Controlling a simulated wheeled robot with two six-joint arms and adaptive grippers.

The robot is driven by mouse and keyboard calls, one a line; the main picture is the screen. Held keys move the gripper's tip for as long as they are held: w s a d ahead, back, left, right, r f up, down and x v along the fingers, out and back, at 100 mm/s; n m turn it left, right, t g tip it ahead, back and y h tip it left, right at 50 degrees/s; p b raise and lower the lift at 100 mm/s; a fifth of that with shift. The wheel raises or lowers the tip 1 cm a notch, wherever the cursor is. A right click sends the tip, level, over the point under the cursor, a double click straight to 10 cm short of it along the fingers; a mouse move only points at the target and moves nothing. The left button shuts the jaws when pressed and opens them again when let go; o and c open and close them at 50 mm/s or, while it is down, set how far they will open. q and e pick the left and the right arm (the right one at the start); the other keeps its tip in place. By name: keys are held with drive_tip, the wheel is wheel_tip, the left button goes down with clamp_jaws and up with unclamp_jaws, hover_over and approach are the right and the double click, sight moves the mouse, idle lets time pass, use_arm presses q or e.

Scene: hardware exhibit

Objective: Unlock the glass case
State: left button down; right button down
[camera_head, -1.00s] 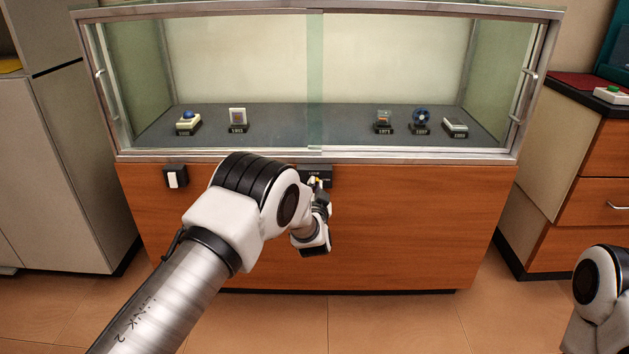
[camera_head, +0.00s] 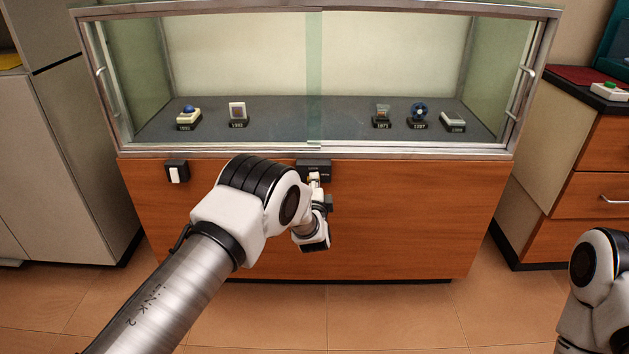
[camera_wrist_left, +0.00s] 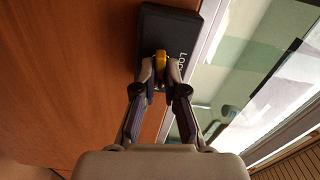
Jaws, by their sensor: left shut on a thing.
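The glass case (camera_head: 225,60) stands on a wooden base in the head view, its two glass panes overlapping near the middle. A black lock box (camera_head: 313,165) sits on the base just under the case's lower frame. In the left wrist view the lock box (camera_wrist_left: 180,40) carries white lettering, partly hidden. My left gripper (camera_head: 314,180) is at the lock box. In the wrist view its fingers (camera_wrist_left: 160,68) are shut on a yellow piece (camera_wrist_left: 161,57) at the box's face. Whether this is a key or a knob is unclear. My right gripper is out of view.
A white switch on a black plate (camera_head: 176,172) is left of the lock box. A drawer cabinet (camera_head: 592,200) stands to the right, grey cabinets (camera_head: 55,160) to the left.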

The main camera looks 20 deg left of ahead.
use_arm(q)
drive_tip(key=shift+m, duration=0.7)
drive_tip(key=c, duration=1.2)
unclamp_jaws()
drive_tip(key=shift+c, duration=0.2)
drive_tip(key=v, duration=1.2)
